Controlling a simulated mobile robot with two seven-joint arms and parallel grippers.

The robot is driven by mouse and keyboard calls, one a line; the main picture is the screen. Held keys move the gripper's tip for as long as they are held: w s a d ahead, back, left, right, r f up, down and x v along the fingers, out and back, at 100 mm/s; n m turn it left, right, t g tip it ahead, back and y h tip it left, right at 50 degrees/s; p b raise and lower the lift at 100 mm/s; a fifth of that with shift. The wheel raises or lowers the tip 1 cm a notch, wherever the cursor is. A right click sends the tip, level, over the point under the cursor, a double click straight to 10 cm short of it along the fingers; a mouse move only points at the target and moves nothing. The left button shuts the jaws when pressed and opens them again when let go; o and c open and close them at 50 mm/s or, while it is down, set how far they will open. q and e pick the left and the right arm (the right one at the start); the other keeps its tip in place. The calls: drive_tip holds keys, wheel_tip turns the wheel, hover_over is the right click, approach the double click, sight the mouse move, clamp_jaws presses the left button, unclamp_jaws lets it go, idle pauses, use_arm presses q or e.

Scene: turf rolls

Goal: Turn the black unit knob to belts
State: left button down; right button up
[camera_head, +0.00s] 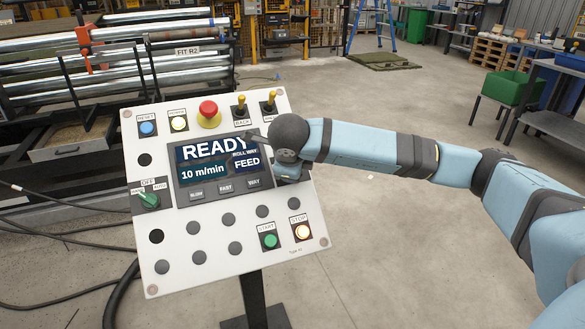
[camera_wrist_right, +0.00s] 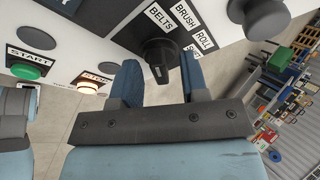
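The black unit knob (camera_wrist_right: 158,55) shows in the right wrist view on the white control panel. The labels BELTS (camera_wrist_right: 160,18), BRUSH (camera_wrist_right: 184,16) and ROLL (camera_wrist_right: 203,38) stand beside it; another label is partly covered. I cannot tell for certain which label the knob points at. My right gripper (camera_wrist_right: 163,75) is open, with one blue finger on each side of the knob and gaps between. In the head view the right wrist (camera_head: 290,135) covers the knob at the panel's right side. My left gripper is not in view.
The panel (camera_head: 285,225) carries a red emergency button (camera_head: 208,112), toggle switches, a green selector (camera_head: 149,200), a START button (camera_head: 270,241) and a lit STOP button (camera_head: 302,231). Its screen (camera_head: 205,158) reads READY and 10 m/min. Metal rollers stand behind left; open floor lies right.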

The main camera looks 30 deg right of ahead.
use_arm(q)
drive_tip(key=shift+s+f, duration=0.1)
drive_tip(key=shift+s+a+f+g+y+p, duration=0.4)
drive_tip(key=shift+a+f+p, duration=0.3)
drive_tip(key=shift+p, duration=0.5)
use_arm(e)
drive_tip(key=v, duration=1.4)
drive_tip(key=shift+w, duration=0.1)
